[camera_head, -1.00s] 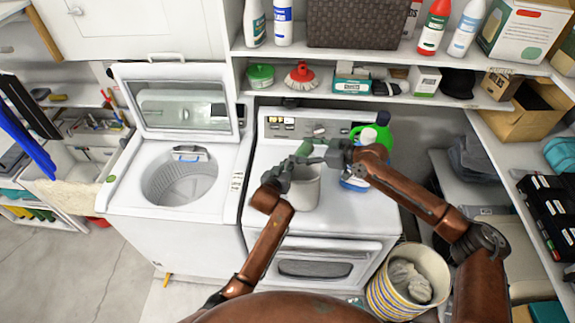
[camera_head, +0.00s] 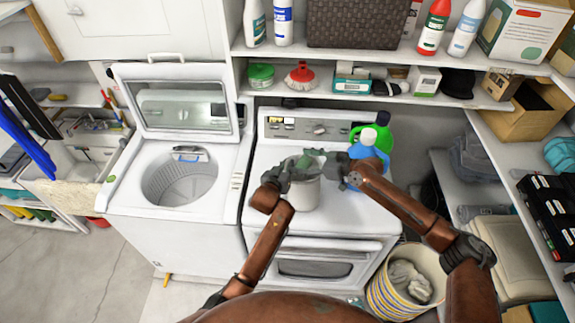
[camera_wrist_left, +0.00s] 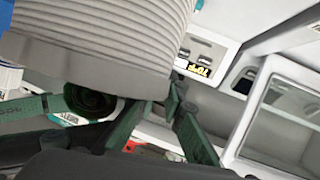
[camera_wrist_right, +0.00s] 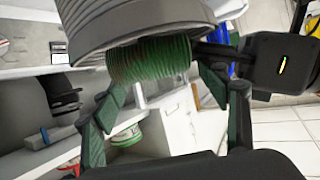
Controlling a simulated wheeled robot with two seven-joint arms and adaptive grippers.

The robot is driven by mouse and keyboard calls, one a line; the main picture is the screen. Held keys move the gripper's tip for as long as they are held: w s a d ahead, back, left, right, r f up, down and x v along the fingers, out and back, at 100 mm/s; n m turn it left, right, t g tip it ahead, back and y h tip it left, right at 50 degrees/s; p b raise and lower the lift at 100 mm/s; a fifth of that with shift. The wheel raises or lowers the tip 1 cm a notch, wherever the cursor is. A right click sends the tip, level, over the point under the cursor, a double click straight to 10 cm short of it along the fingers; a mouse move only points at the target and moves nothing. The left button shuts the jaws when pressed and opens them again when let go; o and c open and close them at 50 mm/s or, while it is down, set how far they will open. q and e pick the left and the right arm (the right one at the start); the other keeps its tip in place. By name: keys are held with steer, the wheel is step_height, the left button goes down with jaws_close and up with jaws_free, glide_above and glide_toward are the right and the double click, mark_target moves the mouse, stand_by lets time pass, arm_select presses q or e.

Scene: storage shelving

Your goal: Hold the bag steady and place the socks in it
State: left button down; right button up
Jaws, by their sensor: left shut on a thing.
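The bag shows as a pale, ribbed, round container (camera_head: 304,196) standing upright on the white dryer's top. My left gripper (camera_head: 279,176) is shut on its left rim; the left wrist view shows the bag's ribbed side (camera_wrist_left: 95,35) close up. A green ribbed rolled sock (camera_wrist_right: 150,58) shows at the bag's rim in the right wrist view, between my right gripper's spread fingers (camera_wrist_right: 160,95). In the head view my right gripper (camera_head: 334,166) is over the bag's right rim. How deep the sock sits is hidden.
A blue bottle (camera_head: 366,155) and a green bottle (camera_head: 381,128) stand just right and behind the bag. An open washer (camera_head: 180,180) is on the left. A striped bin (camera_head: 384,299) with pale cloth is on the floor at front right. A loaded shelf (camera_head: 330,93) is above.

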steer(key=o, duration=0.4)
steer(key=v, duration=1.2)
steer(key=shift+f, duration=0.15)
arm_select(q)
steer(key=c, duration=2)
jaws_free()
steer(key=shift+o, duration=0.2)
steer(key=shift+s, duration=0.1)
